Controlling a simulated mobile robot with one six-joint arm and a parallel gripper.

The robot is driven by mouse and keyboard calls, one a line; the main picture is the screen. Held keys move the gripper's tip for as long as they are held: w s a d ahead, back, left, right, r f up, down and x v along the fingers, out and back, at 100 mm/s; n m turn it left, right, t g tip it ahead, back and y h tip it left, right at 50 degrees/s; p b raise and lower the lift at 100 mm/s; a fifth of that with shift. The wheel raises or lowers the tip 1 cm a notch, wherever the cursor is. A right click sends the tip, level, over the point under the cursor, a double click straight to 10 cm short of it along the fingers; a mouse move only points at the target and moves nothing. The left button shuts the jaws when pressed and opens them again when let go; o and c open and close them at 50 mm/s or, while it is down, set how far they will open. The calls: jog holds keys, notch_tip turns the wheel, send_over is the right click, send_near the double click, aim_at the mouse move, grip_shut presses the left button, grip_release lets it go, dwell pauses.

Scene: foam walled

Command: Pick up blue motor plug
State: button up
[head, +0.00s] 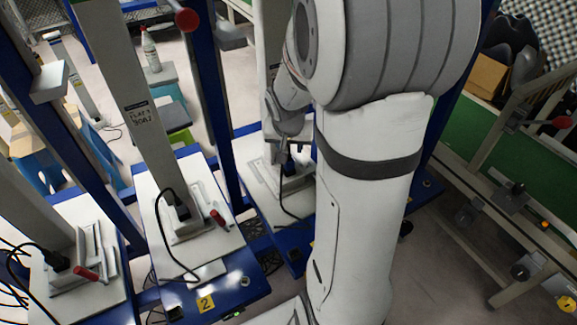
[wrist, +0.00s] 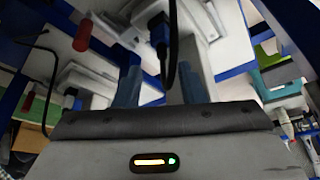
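A dark blue plug (wrist: 157,28) with a black cable shows at the top middle of the wrist view. It sits by a white upright. In the head view a dark plug (head: 289,168) sits at the foot of the third white column, with its cable hanging down over the white plate. My gripper (wrist: 160,86) has its two blue-grey fingers apart in the wrist view, with the black cable running down between them in the picture. Whether the fingers touch the cable I cannot tell. In the head view my gripper (head: 285,133) is just above the plug, partly hidden by my arm.
Two similar stations stand to the left, with dark plugs (head: 182,208) (head: 56,261) and red-handled clamps (head: 217,217) (head: 87,273). White columns (head: 150,110) and blue posts (head: 215,100) rise close around. A green conveyor (head: 520,170) lies to the right.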

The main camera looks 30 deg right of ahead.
aim_at(289, 149)
jog(key=x, duration=0.1)
jog(key=b+x, duration=0.1)
jog(key=x, duration=0.1)
jog(key=b+x, duration=0.1)
jog(key=shift+w+f, duration=0.2)
jog(key=shift+w, duration=0.15)
jog(key=shift+c, duration=0.5)
grip_shut()
